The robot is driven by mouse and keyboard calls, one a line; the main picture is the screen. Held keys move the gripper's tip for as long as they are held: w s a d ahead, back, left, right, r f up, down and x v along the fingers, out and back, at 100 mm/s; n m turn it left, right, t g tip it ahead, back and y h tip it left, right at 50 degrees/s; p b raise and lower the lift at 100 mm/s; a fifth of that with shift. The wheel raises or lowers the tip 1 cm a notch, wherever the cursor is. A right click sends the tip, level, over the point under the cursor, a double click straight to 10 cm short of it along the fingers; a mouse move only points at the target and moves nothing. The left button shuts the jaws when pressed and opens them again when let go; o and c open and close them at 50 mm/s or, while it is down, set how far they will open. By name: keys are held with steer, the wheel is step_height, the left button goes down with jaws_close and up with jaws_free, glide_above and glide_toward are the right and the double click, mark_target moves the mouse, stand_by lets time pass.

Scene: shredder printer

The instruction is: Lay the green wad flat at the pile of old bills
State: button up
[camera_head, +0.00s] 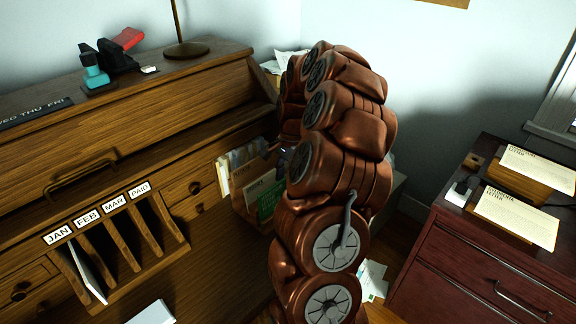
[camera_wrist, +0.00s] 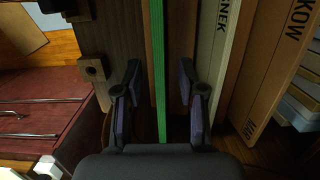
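A thin green wad (camera_wrist: 157,60) stands on edge in the wrist view, seen nearly edge-on. My gripper (camera_wrist: 158,112) is open, with one purple finger on each side of the green wad and a visible gap on both sides. In the head view a green sheet-like thing (camera_head: 270,200) with pale print stands in a wooden rack beside the desk; my arm hides most of my gripper there. Loose white papers (camera_head: 372,280) lie low behind my arm; I cannot tell whether they are the pile of old bills.
Cream and brown folders (camera_wrist: 221,60) stand close to the right of my gripper. The wooden desk (camera_head: 120,80) with labelled slots (camera_head: 130,225) is on the left. A dark red cabinet (camera_head: 470,255) with letters (camera_head: 520,215) on it is on the right.

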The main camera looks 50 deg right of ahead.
steer(key=shift+a+f, duration=0.1)
steer(key=shift+f, duration=0.35)
jaws_close()
steer(key=shift+r, duration=1.2)
step_height(320, 180, up, 10)
steer(key=p, duration=0.1)
steer(key=shift+r, duration=0.15)
stand_by(0.8)
